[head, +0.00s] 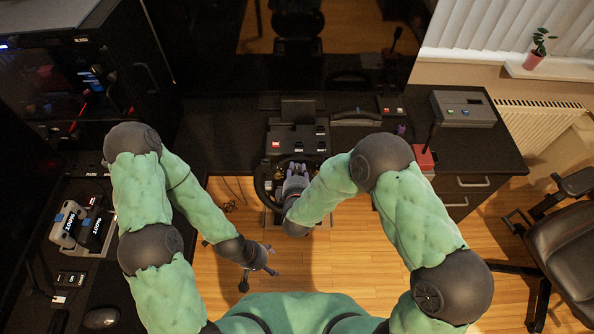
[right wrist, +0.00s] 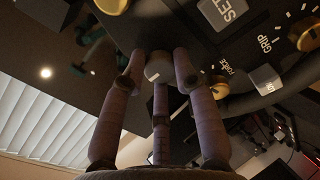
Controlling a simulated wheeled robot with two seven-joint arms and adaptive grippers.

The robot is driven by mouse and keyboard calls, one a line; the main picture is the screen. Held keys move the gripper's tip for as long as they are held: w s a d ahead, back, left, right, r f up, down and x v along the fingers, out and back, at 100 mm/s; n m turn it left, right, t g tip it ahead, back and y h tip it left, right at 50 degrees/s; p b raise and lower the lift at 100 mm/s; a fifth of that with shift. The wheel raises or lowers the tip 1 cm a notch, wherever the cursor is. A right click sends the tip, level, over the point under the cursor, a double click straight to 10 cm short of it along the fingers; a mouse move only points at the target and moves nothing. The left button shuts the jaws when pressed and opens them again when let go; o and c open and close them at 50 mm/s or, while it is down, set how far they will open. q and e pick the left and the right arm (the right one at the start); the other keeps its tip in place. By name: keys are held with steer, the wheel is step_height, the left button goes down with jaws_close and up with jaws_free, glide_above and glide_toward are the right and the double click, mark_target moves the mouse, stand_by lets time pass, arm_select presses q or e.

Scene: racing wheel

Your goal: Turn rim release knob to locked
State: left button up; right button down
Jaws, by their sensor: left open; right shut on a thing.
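The racing wheel (head: 262,183) is mounted at the front edge of the desk, below a dark base unit (head: 284,141). My right gripper (head: 296,170) is over the wheel's middle and hides much of its face. I cannot read a label or lock mark for this knob. My left gripper (head: 259,274) is open and empty, low over the floor, to the left of and below the wheel.
In the right wrist view, brass knobs (right wrist: 219,87) and a grey SET button (right wrist: 222,12) sit close to the fingers. A grey box (head: 463,108) and a red box (head: 422,160) stand on the desk at right. A chair (head: 560,240) stands far right.

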steer(key=shift+w+r, duration=0.1)
steer(key=c, duration=1)
jaws_free()
steer(key=shift+o, duration=0.2)
steer(key=v, duration=1.2)
